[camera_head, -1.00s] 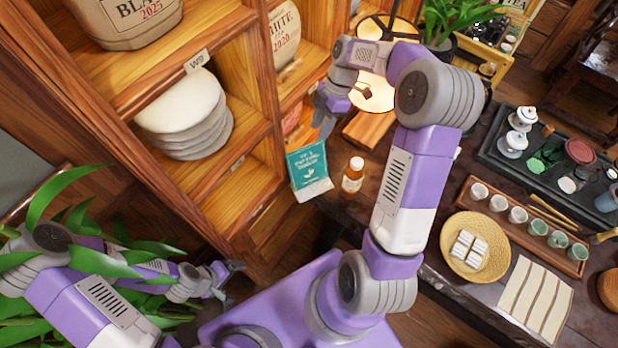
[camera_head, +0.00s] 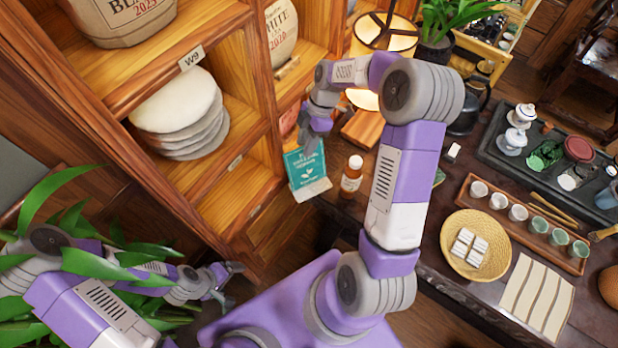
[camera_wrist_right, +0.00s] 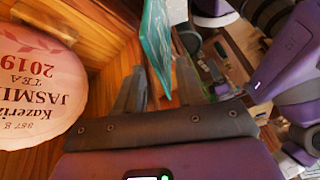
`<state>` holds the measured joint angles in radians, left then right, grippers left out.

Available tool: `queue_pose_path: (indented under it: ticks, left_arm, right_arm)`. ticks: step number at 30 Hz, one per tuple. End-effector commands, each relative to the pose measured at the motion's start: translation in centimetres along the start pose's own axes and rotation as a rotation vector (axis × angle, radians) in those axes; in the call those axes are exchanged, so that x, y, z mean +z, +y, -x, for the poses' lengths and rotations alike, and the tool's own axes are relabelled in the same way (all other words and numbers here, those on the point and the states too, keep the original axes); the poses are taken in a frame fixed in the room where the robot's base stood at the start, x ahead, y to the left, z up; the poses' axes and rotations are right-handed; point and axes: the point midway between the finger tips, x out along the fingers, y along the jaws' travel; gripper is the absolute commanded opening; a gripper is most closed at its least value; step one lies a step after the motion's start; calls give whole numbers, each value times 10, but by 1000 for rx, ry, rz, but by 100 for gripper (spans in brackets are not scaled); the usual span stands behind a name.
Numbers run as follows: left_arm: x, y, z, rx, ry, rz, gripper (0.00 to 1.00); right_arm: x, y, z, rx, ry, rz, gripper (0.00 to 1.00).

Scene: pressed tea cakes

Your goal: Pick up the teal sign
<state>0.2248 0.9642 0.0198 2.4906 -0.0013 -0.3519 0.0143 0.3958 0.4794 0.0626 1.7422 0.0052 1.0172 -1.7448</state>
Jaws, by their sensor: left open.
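The teal sign (camera_head: 305,168) stands upright in a pale base at the table's left edge, beside the shelf. My right gripper (camera_head: 309,143) is at the sign's top edge in the head view and partly covers it. In the right wrist view the sign (camera_wrist_right: 157,42) shows nearly edge-on, reaching down toward the gap between the right gripper's fingers (camera_wrist_right: 160,88). These fingers are apart, and I cannot tell whether either touches the sign. My left gripper (camera_head: 228,284) is open and empty at the lower left, well away from the sign.
A small brown bottle (camera_head: 351,177) stands close to the sign's right. The wooden shelf (camera_head: 262,190) with stacked tea cakes (camera_head: 185,110) rises at left. A lamp (camera_head: 385,35) stands behind. A woven tray (camera_head: 457,262) and a cup tray (camera_head: 478,207) lie at right.

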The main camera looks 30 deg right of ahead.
Motion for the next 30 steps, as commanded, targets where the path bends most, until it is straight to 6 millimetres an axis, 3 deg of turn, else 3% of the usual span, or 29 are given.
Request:
queue_pose_path:
  ticks: [17, 25, 30]
  left_arm:
    - [0, -2, -4, 0, 0, 0, 90]
    - [0, -2, -4, 0, 0, 0, 90]
    - [0, -2, -4, 0, 0, 0, 90]
  right_arm:
    - [2, 1, -4, 0, 0, 0, 38]
    - [2, 1, -4, 0, 0, 0, 0]
    - [2, 1, -4, 1, 0, 0, 0]
